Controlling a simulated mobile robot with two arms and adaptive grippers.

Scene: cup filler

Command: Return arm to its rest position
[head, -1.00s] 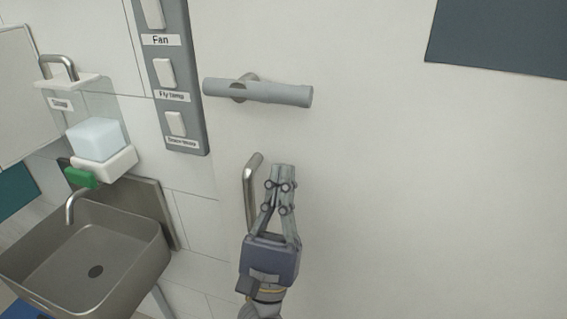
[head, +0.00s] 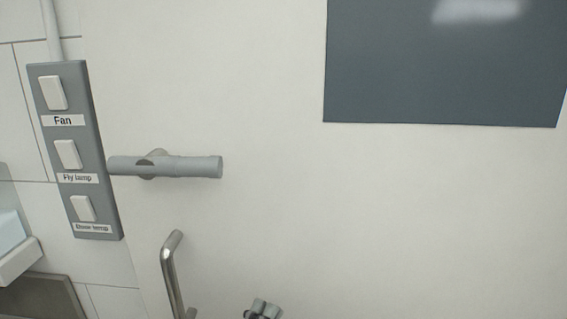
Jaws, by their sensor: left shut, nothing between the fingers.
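My left gripper (head: 263,309) shows only at its fingertips, at the bottom edge of the head view. The fingertips are close together and hold nothing. They are to the right of the lower end of a curved metal handle (head: 171,270) and appear apart from it. The rest of that gripper and its arm are below the frame. My right gripper is out of view.
A grey horizontal lever (head: 190,166) sticks out from the pale door (head: 330,220). Left of it is a grey switch panel (head: 110,222) with labelled white switches. A dark window (head: 440,75) is at upper right. The space right of the gripper looks clear.

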